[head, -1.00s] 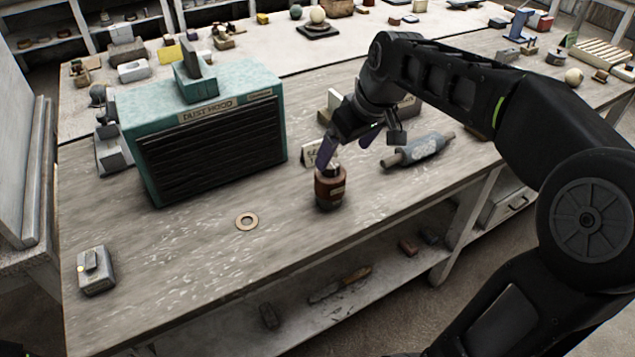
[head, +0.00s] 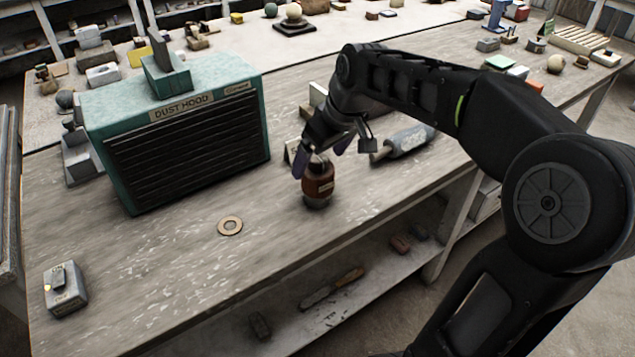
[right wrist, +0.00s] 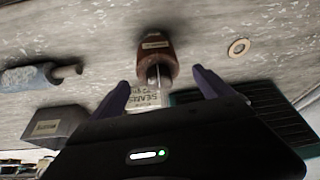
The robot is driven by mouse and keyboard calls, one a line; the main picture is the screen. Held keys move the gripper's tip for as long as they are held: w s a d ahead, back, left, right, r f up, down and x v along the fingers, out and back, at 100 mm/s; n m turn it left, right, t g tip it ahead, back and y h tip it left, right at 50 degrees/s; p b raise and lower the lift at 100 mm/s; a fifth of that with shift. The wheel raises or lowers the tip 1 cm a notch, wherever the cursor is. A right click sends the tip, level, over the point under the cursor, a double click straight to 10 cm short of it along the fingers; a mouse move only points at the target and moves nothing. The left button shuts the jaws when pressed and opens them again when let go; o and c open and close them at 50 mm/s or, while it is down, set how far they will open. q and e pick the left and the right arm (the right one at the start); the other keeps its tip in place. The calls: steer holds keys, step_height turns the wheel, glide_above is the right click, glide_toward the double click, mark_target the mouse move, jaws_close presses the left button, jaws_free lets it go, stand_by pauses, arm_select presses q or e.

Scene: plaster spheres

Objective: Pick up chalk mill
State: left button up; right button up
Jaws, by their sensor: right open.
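What looks like the chalk mill, a brown, rounded pot with a pale label (head: 318,184), stands upright on the workbench near its front edge. In the right wrist view the same mill (right wrist: 157,58) shows a metal rod at its top and lies just beyond and between the fingertips. My right gripper (head: 320,158) is open, with purple fingers spread at the top of the mill. Its fingers also show apart in the right wrist view (right wrist: 160,80), with nothing clearly gripped. My left gripper is not in view.
A teal dust hood (head: 180,140) stands left of the mill. A grey roller with handles (head: 408,141) lies to the right. A flat ring (head: 230,226) and a small grey switch box (head: 65,290) lie toward the front left. A small printed card (right wrist: 146,96) stands behind the mill.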

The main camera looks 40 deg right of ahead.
steer(key=shift+w+f, duration=0.1)
steer(key=shift+f, duration=0.15)
steer(key=shift+x, duration=2.65)
steer(key=shift+d, duration=0.1)
steer(key=shift+r, duration=0.1)
steer(key=c, duration=1.8)
steer(key=shift+o, duration=0.2)
steer(key=shift+r, duration=0.1)
